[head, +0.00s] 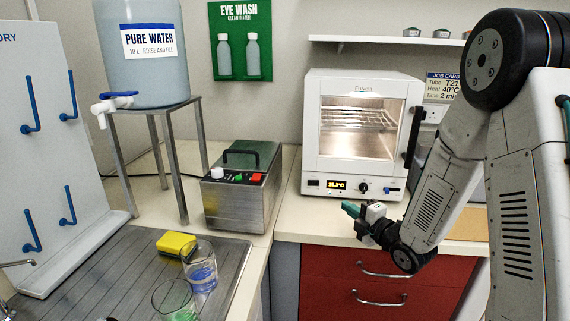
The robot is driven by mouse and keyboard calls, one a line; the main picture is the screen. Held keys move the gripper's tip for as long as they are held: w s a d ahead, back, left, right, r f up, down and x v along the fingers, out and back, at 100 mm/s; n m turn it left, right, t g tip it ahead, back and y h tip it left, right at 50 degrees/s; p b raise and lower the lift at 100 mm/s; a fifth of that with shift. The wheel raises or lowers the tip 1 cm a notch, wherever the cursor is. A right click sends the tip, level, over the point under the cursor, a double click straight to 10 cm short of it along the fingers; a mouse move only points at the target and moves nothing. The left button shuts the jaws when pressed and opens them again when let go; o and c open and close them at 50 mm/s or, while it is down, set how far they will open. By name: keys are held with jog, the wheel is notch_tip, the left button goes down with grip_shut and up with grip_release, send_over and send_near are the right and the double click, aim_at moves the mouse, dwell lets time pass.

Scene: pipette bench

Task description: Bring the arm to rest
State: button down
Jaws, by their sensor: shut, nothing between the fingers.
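My arm comes in from the right side of the head view and bends down toward the middle. My gripper (351,209) is at its lower end, with green fingers pointing left. The fingers are shut with nothing between them. The gripper hangs in front of the counter edge, below the small oven (312,110) and above the red drawers (335,262). In the picture it is apart from the metal box with the black handle.
Left of the gripper stands the metal box (240,205). A water tank (140,75) sits on a metal stand (186,150). Two glass beakers, one with blue liquid (202,277) and one with green (180,316), stand on the grey draining board (95,270) near a yellow sponge (175,243).

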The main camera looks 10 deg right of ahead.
jog(key=shift+w+d+r+m+h, duration=0.1)
jog(key=shift+r+m+h, duration=0.2)
jog(key=shift+r+h, duration=0.15)
jog(key=s+d+r+m+g+h, duration=0.4)
jog(key=s+r+m+g+h, duration=0.25)
jog(key=s+r+m, duration=0.35)
jog(key=s+a+r+m+g, duration=0.1)
jog(key=s+m+g, duration=0.3)
jog(key=s, duration=1)
jog(key=s+a+r+m+g, duration=0.1)
jog(key=s+a+m+g, duration=0.3)
jog(key=s+m, duration=0.4)
jog(key=s, duration=0.6)
jog(key=shift+s+r, duration=0.15)
jog(key=shift+r, duration=0.1)
